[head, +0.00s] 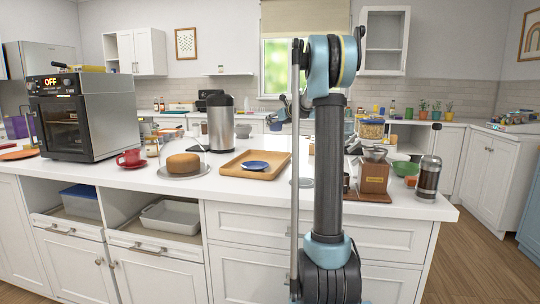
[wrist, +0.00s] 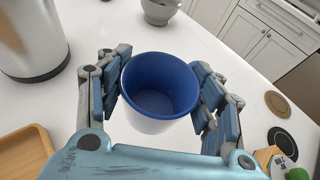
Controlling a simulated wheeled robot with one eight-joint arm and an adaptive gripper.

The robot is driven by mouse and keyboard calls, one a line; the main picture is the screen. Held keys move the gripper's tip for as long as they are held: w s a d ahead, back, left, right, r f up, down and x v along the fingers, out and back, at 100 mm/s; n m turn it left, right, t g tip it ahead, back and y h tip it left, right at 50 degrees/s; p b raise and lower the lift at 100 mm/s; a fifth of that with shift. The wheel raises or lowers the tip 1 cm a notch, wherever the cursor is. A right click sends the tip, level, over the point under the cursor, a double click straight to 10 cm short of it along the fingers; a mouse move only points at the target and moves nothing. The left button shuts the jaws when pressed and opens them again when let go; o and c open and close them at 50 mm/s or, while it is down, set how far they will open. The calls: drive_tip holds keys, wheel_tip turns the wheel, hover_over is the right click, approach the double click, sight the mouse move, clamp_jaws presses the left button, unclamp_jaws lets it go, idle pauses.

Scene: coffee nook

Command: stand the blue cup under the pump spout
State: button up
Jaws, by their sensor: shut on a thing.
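The blue cup (wrist: 158,85) has a blue inside and a pale lower outside. It is upright between the fingers of my gripper (wrist: 160,95) in the wrist view, which are shut on it from both sides. Its inside looks empty. The steel pump flask (head: 221,128) with a dark top stands on the counter, left of my arm. Its lower body (wrist: 32,40) shows at the upper left of the wrist view, apart from the cup. Its spout cannot be made out clearly.
A wooden tray (head: 233,172) with a blue saucer (head: 256,166) lies before the flask. A domed cake (head: 183,164), red cup (head: 131,157) and oven (head: 85,115) stand left. A grey bowl (wrist: 159,10) is beyond the cup.

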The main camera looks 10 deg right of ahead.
sight(276, 130)
drive_tip(key=shift+w+d+f, duration=0.1)
drive_tip(key=shift+w, duration=0.1)
wheel_tip(276, 130, down, 5)
drive_tip(key=shift+w+r, duration=0.1)
drive_tip(key=shift+w, duration=0.05)
drive_tip(key=shift+f, duration=2.5)
drive_tip(key=o, duration=1.3)
